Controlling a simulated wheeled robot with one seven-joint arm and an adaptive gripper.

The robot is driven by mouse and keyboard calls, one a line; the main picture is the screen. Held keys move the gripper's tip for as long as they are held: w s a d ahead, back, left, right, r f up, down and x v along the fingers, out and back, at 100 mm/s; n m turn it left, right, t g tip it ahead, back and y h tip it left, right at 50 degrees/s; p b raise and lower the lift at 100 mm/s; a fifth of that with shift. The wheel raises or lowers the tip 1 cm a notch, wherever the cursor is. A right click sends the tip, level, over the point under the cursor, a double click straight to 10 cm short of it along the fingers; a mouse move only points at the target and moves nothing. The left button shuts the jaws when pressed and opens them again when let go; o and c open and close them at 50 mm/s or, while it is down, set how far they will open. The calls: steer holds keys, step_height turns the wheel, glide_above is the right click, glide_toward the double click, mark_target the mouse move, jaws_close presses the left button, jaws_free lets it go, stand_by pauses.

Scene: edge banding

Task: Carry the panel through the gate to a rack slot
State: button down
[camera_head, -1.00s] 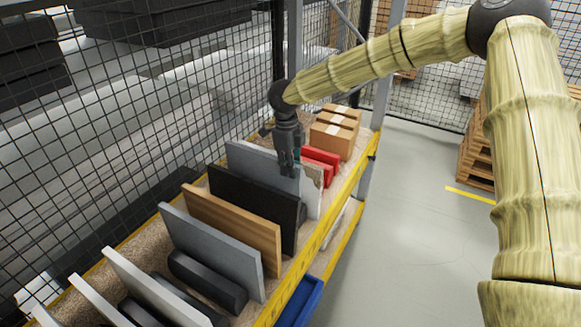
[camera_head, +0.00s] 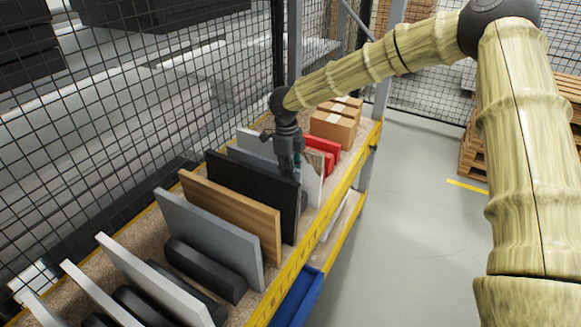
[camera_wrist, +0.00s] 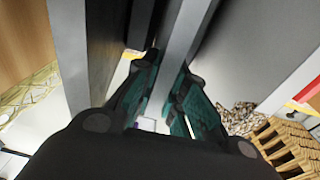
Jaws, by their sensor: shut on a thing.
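My gripper (camera_head: 289,172) is shut on a thin grey panel (camera_head: 245,155), low among the upright panels on the rack (camera_head: 333,215). In the wrist view the held panel (camera_wrist: 186,35) stands edge-on between the dark green finger pads of my gripper (camera_wrist: 165,95). A black panel (camera_head: 245,190) stands just in front of it and hides its lower part. A pale panel (camera_head: 313,180) with a worn corner stands just behind it. I cannot see whether its lower edge touches the rack. No gate is clearly recognisable.
A wood panel (camera_head: 235,210), a grey panel (camera_head: 205,235) and white panels (camera_head: 150,275) stand nearer, with dark rollers between. Red blocks (camera_head: 322,150) and cardboard boxes (camera_head: 335,128) lie beyond. Mesh fencing (camera_head: 120,130) backs the rack.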

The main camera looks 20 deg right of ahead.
steer(key=shift+f, duration=0.45)
